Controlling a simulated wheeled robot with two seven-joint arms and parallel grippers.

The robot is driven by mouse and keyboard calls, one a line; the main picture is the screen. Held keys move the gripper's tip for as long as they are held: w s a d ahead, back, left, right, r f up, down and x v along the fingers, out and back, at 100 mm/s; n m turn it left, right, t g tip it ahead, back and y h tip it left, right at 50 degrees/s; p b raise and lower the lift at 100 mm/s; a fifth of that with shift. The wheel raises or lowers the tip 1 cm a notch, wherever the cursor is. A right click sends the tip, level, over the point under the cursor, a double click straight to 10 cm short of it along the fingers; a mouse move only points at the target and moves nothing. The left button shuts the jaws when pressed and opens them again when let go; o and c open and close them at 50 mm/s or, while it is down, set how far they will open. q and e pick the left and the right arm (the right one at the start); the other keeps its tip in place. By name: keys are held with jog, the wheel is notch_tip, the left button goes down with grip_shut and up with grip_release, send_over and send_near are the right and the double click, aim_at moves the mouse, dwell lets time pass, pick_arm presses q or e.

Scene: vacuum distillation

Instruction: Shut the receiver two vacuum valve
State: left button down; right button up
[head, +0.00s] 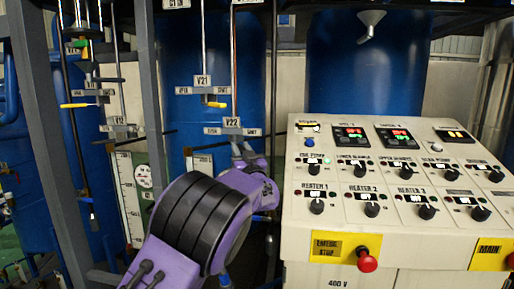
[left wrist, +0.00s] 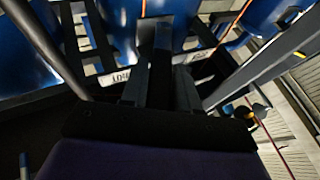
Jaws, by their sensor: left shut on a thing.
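The V22 label (head: 232,122) marks a valve on a thin vertical pipe in front of a blue tank, with small plates on either side. My left gripper (head: 242,150) is just below this label, shut on the V22 valve handle. The fingers hide the handle, so its angle cannot be told. In the left wrist view the dark fingers (left wrist: 163,65) point up into the picture, with a white lettered plate (left wrist: 122,76) beside them. The V21 valve's yellow handle (head: 215,104) lies sideways above and to the left. My right gripper is not in view.
A cream control panel (head: 300,215) with knobs, displays and a red stop button (head: 367,260) stands right of my left arm. A grey post (head: 150,100) rises left of the valves. Another yellow handle (head: 75,105) is farther left. Blue tanks (head: 365,75) stand behind.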

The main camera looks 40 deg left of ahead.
pick_arm(q)
jog(key=shift+r, duration=0.1)
jog(key=shift+y, duration=0.3)
jog(key=c, duration=1.1)
grip_release()
jog(key=shift+o, duration=0.9)
jog(key=b+v, duration=0.3)
jog(key=v, duration=0.7)
jog(key=shift+d+b, duration=0.25)
jog(key=shift+b, duration=0.15)
